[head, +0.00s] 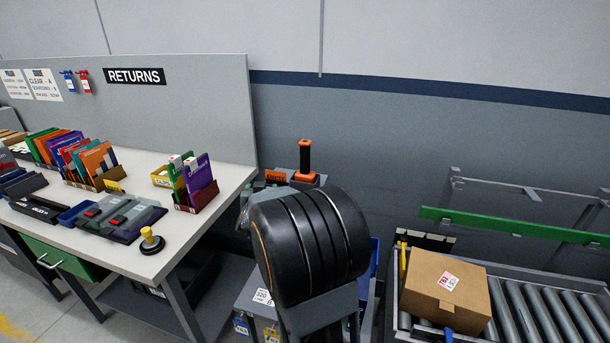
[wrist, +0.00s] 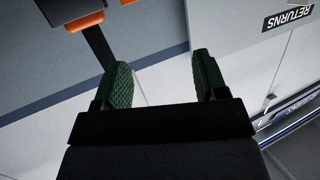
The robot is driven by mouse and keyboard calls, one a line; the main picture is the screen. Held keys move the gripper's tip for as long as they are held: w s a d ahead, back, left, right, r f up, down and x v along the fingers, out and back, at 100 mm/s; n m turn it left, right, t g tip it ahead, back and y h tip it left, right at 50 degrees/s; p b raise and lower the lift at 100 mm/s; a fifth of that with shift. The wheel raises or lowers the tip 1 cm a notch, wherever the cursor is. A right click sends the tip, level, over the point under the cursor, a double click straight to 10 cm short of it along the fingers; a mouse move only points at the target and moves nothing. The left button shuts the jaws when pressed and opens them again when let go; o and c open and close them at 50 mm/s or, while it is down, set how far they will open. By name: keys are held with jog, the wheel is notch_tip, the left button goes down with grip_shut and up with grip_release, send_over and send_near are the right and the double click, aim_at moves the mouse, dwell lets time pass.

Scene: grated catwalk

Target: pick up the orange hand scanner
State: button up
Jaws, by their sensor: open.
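The orange hand scanner (head: 305,160) stands upright on a small grey stand (head: 322,180) behind the right end of the returns bench, with an orange base, black grip and orange top. The scanner lies outside the gap, left of the left finger. My gripper cannot be made out in the head view.
The returns bench (head: 150,285) at left holds card bins, dark trays and a yellow-knobbed stamp (head: 151,240). A roller conveyor (head: 545,318) with a cardboard box (head: 446,285) is at right. A grey wall rises behind the stand. A large black rounded body blocks the view below the scanner.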

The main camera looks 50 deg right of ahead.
aim_at(304, 167)
jog(key=d+m+g+h, duration=0.1)
jog(key=d+h, duration=0.1)
jog(key=d, duration=0.3)
jog(key=d+m+g+h, duration=0.1)
jog(key=d+h, duration=0.1)
jog(key=d, duration=0.3)
jog(key=d+m+g+h+p, duration=0.1)
jog(key=d, duration=0.4)
jog(key=shift+s+d+f+m+g+h, duration=0.1)
jog(key=shift+d+f+m+g+h, duration=0.1)
jog(key=shift+f+m+g+h, duration=0.15)
jog(key=shift+p+x, duration=0.85)
jog(key=shift+x, duration=2.35)
jog(key=shift+c, duration=0.3)
jog(key=c, duration=1)
